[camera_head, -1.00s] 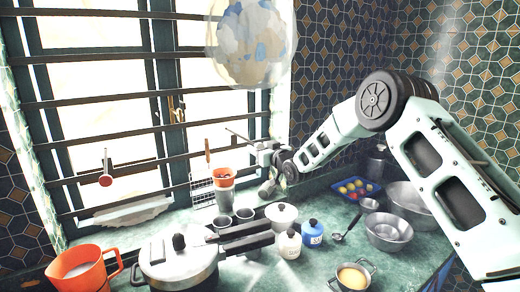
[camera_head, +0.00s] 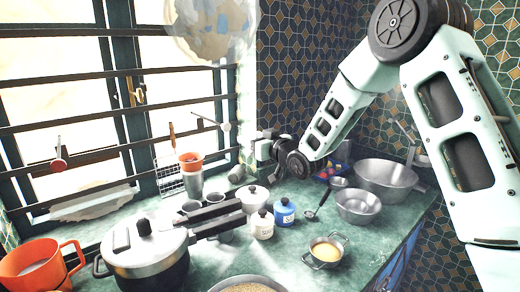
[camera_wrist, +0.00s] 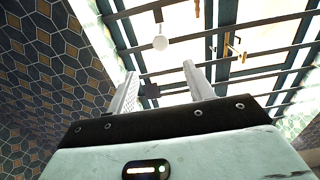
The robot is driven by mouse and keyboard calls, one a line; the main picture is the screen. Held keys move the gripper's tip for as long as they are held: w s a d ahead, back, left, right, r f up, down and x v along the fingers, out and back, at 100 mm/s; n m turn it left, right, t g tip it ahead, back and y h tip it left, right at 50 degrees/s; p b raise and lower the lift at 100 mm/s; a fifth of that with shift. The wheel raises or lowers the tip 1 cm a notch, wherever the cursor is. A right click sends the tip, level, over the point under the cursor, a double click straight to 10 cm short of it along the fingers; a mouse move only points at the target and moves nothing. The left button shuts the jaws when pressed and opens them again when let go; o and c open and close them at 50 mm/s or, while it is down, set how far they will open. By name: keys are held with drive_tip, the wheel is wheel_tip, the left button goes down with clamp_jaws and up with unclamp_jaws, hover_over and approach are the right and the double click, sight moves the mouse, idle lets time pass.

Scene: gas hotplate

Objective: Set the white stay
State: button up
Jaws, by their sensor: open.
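The white stay (camera_head: 208,120) is a thin rod with a round white knob at its end, sticking out from the window bars at the right side of the window. In the wrist view its white knob (camera_wrist: 160,43) hangs ahead of my gripper, above and between the fingertips in the picture. My gripper (camera_head: 256,150) is to the right of and below the knob in the head view. The wrist view shows its two fingers (camera_wrist: 159,78) spread apart with nothing between them. The gripper and knob appear apart.
Dark horizontal bars cross the window. Below stand a pressure cooker (camera_head: 148,250), an orange cup stack (camera_head: 190,162), a white lidded pot (camera_head: 252,197), a blue jar (camera_head: 285,212) and metal bowls (camera_head: 358,206). A hanging globe (camera_head: 211,28) is above.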

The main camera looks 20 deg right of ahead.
drive_tip(key=shift+b+v, duration=0.3)
drive_tip(key=shift+v, duration=1.25)
drive_tip(key=s+a+f+n+g+h, duration=0.1)
drive_tip(key=s+a+f+g, duration=0.25)
drive_tip(key=s+a, duration=0.35)
drive_tip(key=s+a+f+n+g, duration=0.1)
drive_tip(key=s+a+f+g, duration=0.1)
drive_tip(key=s+a+g, duration=0.5)
drive_tip(key=s+f+n+g+h, duration=0.2)
drive_tip(key=s+g, duration=0.4)
drive_tip(key=s, duration=2.3)
drive_tip(key=shift+s+d+f+g+h, duration=0.4)
drive_tip(key=shift+f+h, duration=0.35)
drive_tip(key=shift+h, duration=0.25)
drive_tip(key=shift+w, duration=0.1)
